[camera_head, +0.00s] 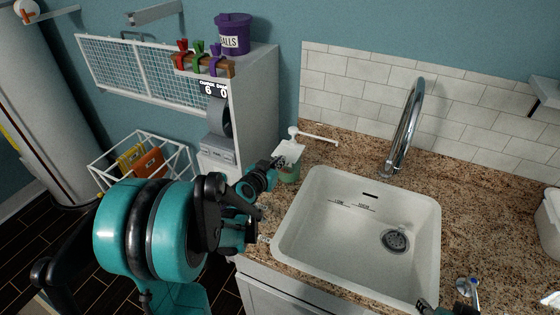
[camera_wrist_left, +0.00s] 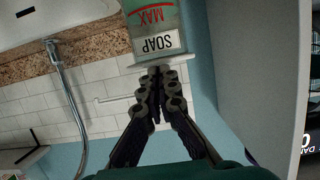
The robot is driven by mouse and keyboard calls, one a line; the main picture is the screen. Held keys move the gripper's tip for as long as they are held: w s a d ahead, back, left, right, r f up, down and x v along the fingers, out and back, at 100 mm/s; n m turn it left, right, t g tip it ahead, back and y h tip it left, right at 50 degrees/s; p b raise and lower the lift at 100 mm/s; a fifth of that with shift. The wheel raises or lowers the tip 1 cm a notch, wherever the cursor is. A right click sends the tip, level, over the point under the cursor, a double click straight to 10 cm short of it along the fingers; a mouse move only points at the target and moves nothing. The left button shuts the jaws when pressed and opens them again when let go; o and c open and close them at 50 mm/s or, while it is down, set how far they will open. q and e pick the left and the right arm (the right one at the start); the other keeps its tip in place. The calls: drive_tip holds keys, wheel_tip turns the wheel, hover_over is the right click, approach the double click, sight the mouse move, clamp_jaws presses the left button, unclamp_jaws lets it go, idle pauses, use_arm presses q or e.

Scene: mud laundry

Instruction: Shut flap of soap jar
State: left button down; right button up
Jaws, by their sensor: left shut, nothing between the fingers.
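The soap jar (camera_head: 289,172) stands on the granite counter at the sink's back left corner, greenish with a white top. Its white flap (camera_head: 288,152) looks raised and sloping, though it is small here. In the left wrist view the jar (camera_wrist_left: 155,22) appears upside down, with a SOAP label, a red MAX mark and a white rim (camera_wrist_left: 178,58). My left gripper (camera_head: 277,162) is at the jar's top from the left. In the wrist view its fingers (camera_wrist_left: 159,74) are together and empty, right at the rim; I cannot tell if they touch. My right gripper (camera_head: 432,308) barely shows.
The white sink (camera_head: 290,225) lies right of the jar, with a chrome faucet (camera_head: 405,125) behind it. A white rod (camera_head: 318,136) stands out behind the jar. A grey cabinet (camera_head: 255,95) carries a purple bucket (camera_head: 233,35). The counter right of the sink is mostly clear.

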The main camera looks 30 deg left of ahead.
use_arm(q)
drive_tip(key=shift+s+d+f+b, duration=0.1)
drive_tip(key=shift+s+f+b, duration=0.05)
drive_tip(key=shift+f+b, duration=0.2)
drive_tip(key=shift+s+d+f+b, duration=0.1)
drive_tip(key=shift+f+b, duration=0.15)
drive_tip(key=shift+f, duration=0.15)
use_arm(e)
drive_tip(key=shift+s+d+f, duration=0.1)
drive_tip(key=shift+d+f, duration=0.05)
drive_tip(key=shift+f, duration=0.6)
use_arm(q)
wheel_tip(320, 180, up, 4)
drive_tip(key=s+r+p, duration=0.1)
drive_tip(key=p, duration=0.3)
drive_tip(key=s+f, duration=0.4)
drive_tip(key=s, duration=0.4)
drive_tip(key=shift+f+b, duration=0.2)
drive_tip(key=shift+b, duration=0.25)
use_arm(e)
drive_tip(key=r, duration=0.1)
drive_tip(key=s+r, duration=0.1)
drive_tip(key=a+r, duration=0.1)
drive_tip(key=shift+s, duration=0.15)
